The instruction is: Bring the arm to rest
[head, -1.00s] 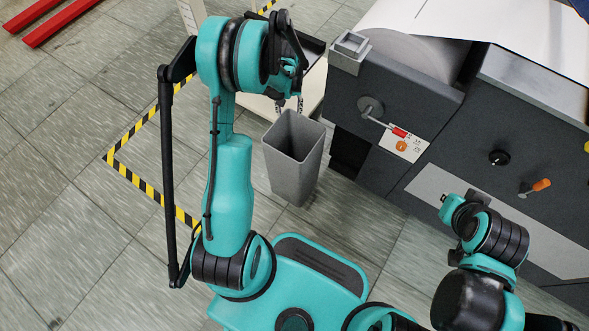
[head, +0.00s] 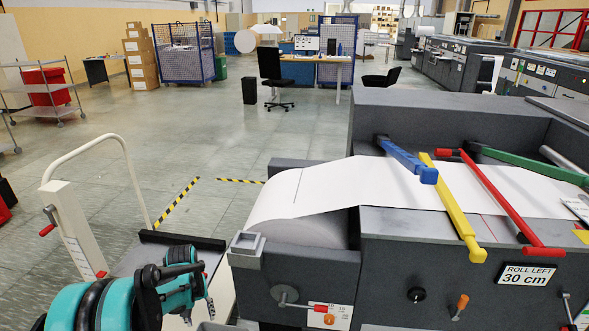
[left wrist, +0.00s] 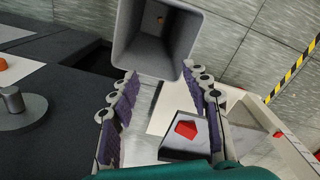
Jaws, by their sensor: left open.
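My left arm (head: 95,305) comes in at the lower left of the head view, bent in front of the press. Its gripper (head: 203,296) is partly hidden by the wrist. In the left wrist view the two padded fingers (left wrist: 162,88) are spread apart with nothing between them. Beyond the fingertips is the open mouth of a grey bin (left wrist: 140,52), with a small brown-orange thing (left wrist: 161,19) deep inside. My right arm and gripper are not in view.
The press (head: 390,270) with a white paper web (head: 375,185) fills the right. The floor behind is mostly clear, with yellow-black tape (head: 178,203).

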